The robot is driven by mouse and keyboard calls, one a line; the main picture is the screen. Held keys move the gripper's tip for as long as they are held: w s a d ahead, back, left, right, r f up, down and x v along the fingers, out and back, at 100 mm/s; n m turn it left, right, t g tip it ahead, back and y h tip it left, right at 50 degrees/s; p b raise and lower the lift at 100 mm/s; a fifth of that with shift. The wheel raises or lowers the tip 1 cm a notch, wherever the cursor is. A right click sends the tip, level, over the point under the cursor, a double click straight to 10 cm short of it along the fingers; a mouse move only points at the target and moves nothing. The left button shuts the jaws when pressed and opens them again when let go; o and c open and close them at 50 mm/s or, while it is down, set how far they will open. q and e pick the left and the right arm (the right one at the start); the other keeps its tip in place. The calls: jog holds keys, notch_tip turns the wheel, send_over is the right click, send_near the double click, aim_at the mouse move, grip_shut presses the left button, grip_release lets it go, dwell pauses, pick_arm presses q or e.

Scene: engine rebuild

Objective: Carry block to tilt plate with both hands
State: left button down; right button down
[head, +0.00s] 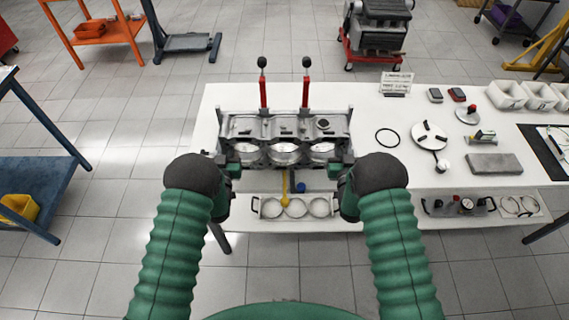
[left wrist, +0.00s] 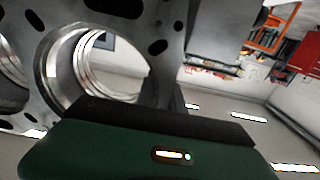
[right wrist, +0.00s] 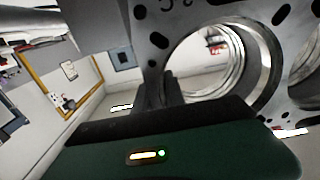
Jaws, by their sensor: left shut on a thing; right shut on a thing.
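The grey engine block (head: 284,128), with three round bores facing me, is level between my two grippers over the left part of the white table. My left gripper (head: 229,163) is shut on its left end, and my right gripper (head: 343,165) is shut on its right end. The block's bored face fills the top of the left wrist view (left wrist: 150,45) and the right wrist view (right wrist: 160,35). Two red levers (head: 264,92) with black knobs rise just behind the block. The plate under them is mostly hidden, and I cannot tell whether the block touches it.
On the table (head: 370,112) to the right are a black ring (head: 387,138), a round plate (head: 430,134), a grey slab (head: 494,163) and white bins (head: 506,94). Below the front edge, a tray with three rings (head: 295,208) sits on a lower shelf.

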pick_arm(q)
jog(key=c, duration=1.7)
grip_release()
jog(key=shift+d+p, duration=0.15)
jog(key=shift+p, duration=0.15)
pick_arm(e)
jog(key=c, duration=1.6)
grip_release()
jog(key=shift+r, duration=0.1)
jog(key=shift+c, duration=0.2)
pick_arm(q)
jog(key=shift+o, duration=1.1)
jog(key=shift+s+r, duration=0.1)
pick_arm(e)
jog(key=shift+o, duration=1.2)
pick_arm(q)
jog(key=shift+s+r, duration=0.1)
pick_arm(e)
jog(key=shift+s+r, duration=0.1)
jog(key=shift+s, duration=0.05)
jog(key=shift+s, duration=0.1)
pick_arm(q)
jog(key=s, duration=1.1)
jog(key=shift+s, duration=0.4)
pick_arm(e)
jog(key=s, duration=1.1)
jog(key=shift+s, duration=0.35)
